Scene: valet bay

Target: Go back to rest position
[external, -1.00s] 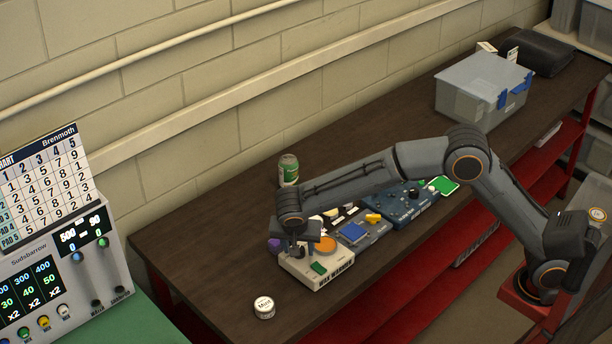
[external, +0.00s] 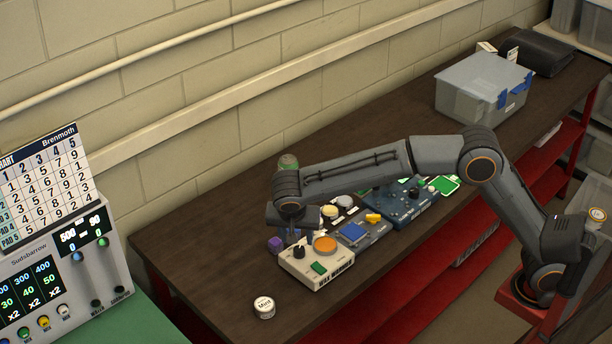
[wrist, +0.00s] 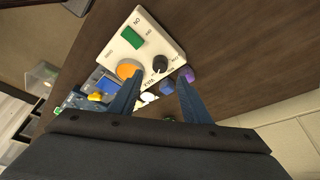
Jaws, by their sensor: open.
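My gripper (external: 296,236) hangs over the far-left side of the cream wax warmer box (external: 318,275) in the external view. In the wrist view my gripper (wrist: 155,98) shows two blue-grey fingers spread apart with nothing held between them. The wax warmer (wrist: 152,22) lies beyond the fingertips there, with a green switch (wrist: 131,38), a black knob (wrist: 160,64) and an orange disc (wrist: 128,69). A purple piece (wrist: 187,76) shows near the right fingertip.
A blue panel (external: 416,205) and smaller coloured pieces lie right of the warmer. A green can (external: 288,163) stands behind my arm, partly hidden. A round tin (external: 264,307) sits at the front left.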

